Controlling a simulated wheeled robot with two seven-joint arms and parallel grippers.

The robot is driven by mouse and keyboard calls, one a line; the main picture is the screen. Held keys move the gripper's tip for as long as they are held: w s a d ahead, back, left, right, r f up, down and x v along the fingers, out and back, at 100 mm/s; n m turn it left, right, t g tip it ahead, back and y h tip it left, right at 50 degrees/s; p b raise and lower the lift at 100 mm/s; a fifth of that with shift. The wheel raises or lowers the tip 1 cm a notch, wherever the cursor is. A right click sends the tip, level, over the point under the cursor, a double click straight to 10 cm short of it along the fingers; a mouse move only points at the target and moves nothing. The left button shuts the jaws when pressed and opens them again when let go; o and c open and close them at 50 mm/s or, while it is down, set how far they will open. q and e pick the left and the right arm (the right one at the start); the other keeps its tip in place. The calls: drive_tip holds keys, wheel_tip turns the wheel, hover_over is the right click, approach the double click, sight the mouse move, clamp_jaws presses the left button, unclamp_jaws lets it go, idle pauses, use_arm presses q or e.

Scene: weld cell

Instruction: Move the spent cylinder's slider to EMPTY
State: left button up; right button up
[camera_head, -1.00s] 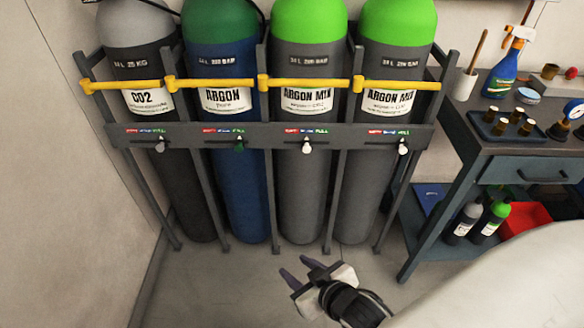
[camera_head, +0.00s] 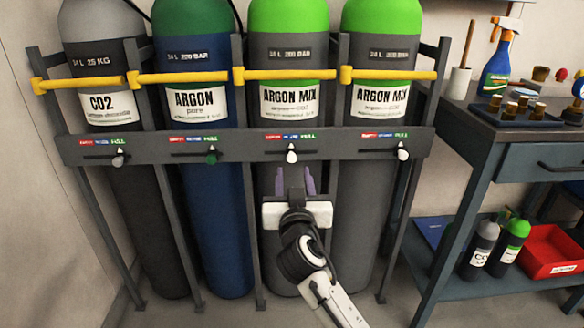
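Four cylinders stand in the rack: grey CO2 (camera_head: 105,105), blue ARGON (camera_head: 195,103) and two green-topped ARGON MIX cylinders, the inner (camera_head: 290,100) and the outer (camera_head: 380,98). Each has a slider knob below a red, blue and green strip. The inner ARGON MIX knob (camera_head: 291,153) is white and sits under the blue middle. The CO2 knob (camera_head: 118,158), green ARGON knob (camera_head: 212,154) and outer ARGON MIX knob (camera_head: 403,153) sit toward the green FULL end. My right gripper (camera_head: 295,181) is open and empty, just below the inner ARGON MIX knob, fingers pointing up. My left gripper is out of view.
The dark rack rail (camera_head: 250,148) carries the sliders. Yellow bars (camera_head: 190,77) cross the cylinders. A workbench (camera_head: 480,127) at the right holds a spray bottle (camera_head: 498,65) and brass parts; small cylinders and a red bin (camera_head: 550,252) are on its lower shelf.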

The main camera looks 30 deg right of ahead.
sight(291, 159)
drive_tip(key=b+x, duration=0.1)
drive_tip(key=x, duration=0.7)
drive_tip(key=shift+a, duration=0.1)
drive_tip(key=shift+s, duration=0.1)
drive_tip(key=shift+c, duration=0.5)
clamp_jaws()
